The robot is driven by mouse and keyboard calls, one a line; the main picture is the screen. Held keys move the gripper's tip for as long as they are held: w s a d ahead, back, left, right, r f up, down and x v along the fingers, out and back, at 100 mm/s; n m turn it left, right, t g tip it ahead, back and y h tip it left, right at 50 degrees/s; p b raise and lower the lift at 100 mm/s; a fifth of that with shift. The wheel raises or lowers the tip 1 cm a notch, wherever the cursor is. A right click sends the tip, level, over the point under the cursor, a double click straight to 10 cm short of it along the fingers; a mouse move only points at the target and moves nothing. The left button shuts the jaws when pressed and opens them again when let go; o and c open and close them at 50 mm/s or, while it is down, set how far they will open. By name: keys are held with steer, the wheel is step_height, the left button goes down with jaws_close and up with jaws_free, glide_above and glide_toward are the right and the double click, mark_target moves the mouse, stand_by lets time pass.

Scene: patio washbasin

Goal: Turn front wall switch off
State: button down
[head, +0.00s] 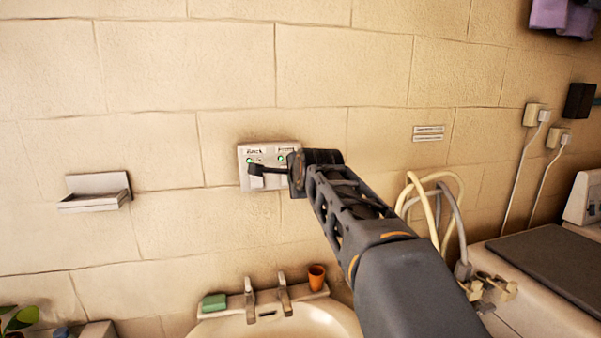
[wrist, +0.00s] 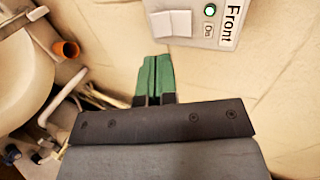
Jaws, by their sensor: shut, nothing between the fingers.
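The white switch panel (head: 243,158) is on the wall above the basin in the head view, with two labels and green lit lamps. In the wrist view, the front switch (wrist: 172,23) is a white rocker at the top, next to a lit green lamp (wrist: 210,10), the word "On" and a label reading "Front" (wrist: 231,20). My gripper (head: 253,169) is in front of the panel and hides part of it. In the wrist view, its green fingers (wrist: 153,60) are shut together and empty, their tips just below the rocker. I cannot tell whether they touch the panel.
A washbasin (head: 315,321) with two taps (head: 284,294) lies below, with an orange cup (head: 316,277) and a green block (head: 214,302) on its rim. A wall soap dish (head: 95,197) is at left. Hoses (head: 442,205) and a washing machine (head: 550,265) are at right.

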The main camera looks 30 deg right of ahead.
steer(key=p+x, duration=0.1)
steer(key=x, duration=0.6)
steer(key=shift+p, duration=0.4)
steer(key=shift+a, duration=0.1)
steer(key=shift+w+f+t+b, duration=0.15)
steer(key=shift+t+b, duration=0.25)
steer(key=shift+b, duration=0.6)
